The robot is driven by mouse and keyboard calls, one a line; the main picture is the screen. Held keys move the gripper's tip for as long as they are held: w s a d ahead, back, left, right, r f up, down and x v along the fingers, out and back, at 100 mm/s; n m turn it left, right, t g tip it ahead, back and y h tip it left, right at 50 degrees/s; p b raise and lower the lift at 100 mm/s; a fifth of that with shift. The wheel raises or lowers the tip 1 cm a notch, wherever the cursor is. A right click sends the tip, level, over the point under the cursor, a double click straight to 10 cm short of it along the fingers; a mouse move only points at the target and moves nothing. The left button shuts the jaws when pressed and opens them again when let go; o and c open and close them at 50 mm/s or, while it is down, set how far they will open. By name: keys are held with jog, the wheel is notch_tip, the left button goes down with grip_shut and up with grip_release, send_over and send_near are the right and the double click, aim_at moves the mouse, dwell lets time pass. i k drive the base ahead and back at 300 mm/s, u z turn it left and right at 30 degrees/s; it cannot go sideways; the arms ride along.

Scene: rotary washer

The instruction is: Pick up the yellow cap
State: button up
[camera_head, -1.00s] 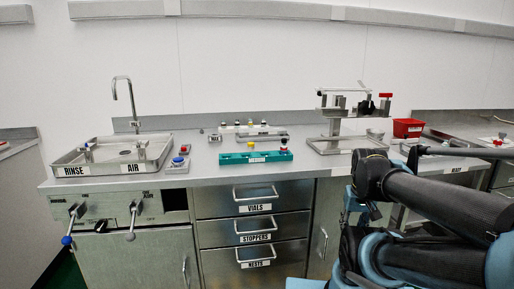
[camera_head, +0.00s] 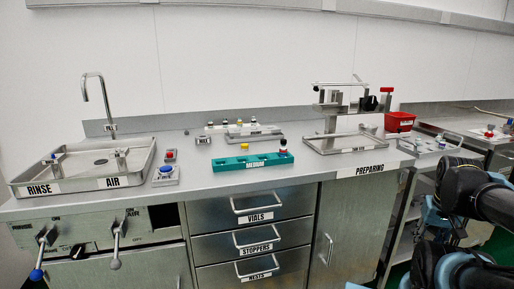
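A small yellow cap-like piece (camera_head: 245,147) shows at the back edge of the teal rack marked MEDIUM (camera_head: 228,165), left of its middle. Whether it sits on the rack or just behind it is too small to tell. Another yellow-topped item (camera_head: 239,122) stands in a row of small vials farther back. My dark arm links show at the lower right, well right of the rack. I cannot make out my gripper's fingers in this view.
A steel sink tray (camera_head: 84,165) with a tap is at the left, beside a blue and red button box (camera_head: 166,172). A steel stand (camera_head: 342,140) and a red bin (camera_head: 399,121) are at the right. The bench front between the button box and the teal rack is clear.

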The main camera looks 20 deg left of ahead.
aim_at(244, 147)
jog(key=k, duration=1.05)
jog(key=u, duration=0.8)
jog(key=i, duration=1)
